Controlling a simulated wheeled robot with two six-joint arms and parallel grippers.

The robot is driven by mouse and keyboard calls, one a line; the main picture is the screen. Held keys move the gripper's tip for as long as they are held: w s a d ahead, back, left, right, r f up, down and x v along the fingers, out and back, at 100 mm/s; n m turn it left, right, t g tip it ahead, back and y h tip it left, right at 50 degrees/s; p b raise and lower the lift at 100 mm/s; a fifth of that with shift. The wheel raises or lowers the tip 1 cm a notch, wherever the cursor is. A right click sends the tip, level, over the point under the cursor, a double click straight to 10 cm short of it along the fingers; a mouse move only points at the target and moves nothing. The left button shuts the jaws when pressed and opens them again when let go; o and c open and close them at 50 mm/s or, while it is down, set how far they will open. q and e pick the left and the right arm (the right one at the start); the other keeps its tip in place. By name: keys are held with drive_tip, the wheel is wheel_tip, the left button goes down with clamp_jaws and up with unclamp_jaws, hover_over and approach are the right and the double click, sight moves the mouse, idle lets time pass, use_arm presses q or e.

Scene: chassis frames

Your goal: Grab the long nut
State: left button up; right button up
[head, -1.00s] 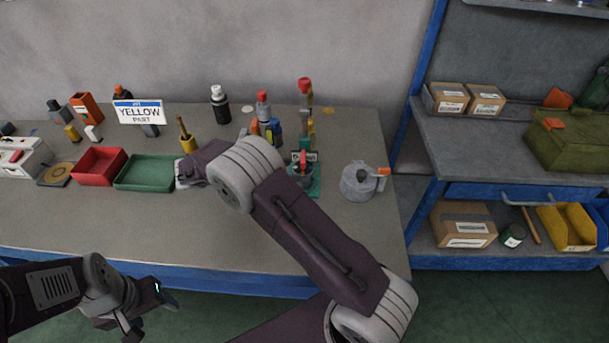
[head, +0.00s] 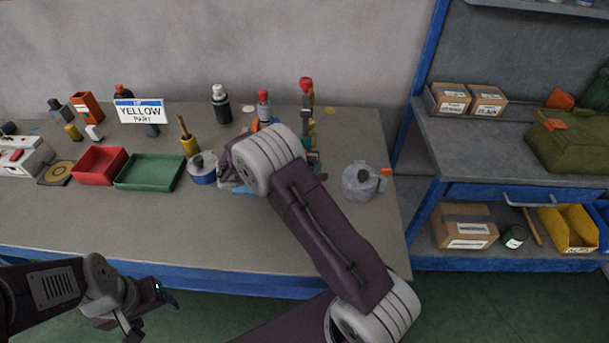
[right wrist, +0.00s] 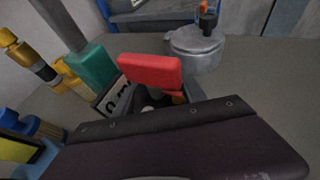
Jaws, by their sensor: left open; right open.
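I cannot make out for certain which piece is the long nut. A small yellow piece (head: 72,132) and a small white piece (head: 93,132) lie at the left of the bench, behind the red tray (head: 99,166). My right gripper (head: 232,180) is over the bench, right of the blue-and-grey pot (head: 203,168); my own wrist hides part of it. In the right wrist view a red block (right wrist: 150,70) sits close ahead, beside a green part (right wrist: 91,68). My left gripper (head: 150,311) is open and empty in front of the bench's front edge.
A green tray (head: 150,172) is left of the pot. A grey canister (head: 364,181) stands at the bench's right end and shows in the right wrist view (right wrist: 195,48). A "YELLOW PART" sign (head: 139,111) stands behind. The front of the bench is clear.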

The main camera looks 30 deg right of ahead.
drive_tip(key=shift+a, duration=0.1)
clamp_jaws()
drive_tip(key=shift+r, duration=0.15)
drive_tip(key=shift+r, duration=0.25)
drive_tip(key=r, duration=0.4)
drive_tip(key=shift+s+p, duration=0.25)
drive_tip(key=shift+p, duration=0.05)
drive_tip(key=s+d+r, duration=0.1)
drive_tip(key=s+r, duration=0.5)
drive_tip(key=s, duration=0.5)
drive_tip(key=shift+d+r, duration=0.15)
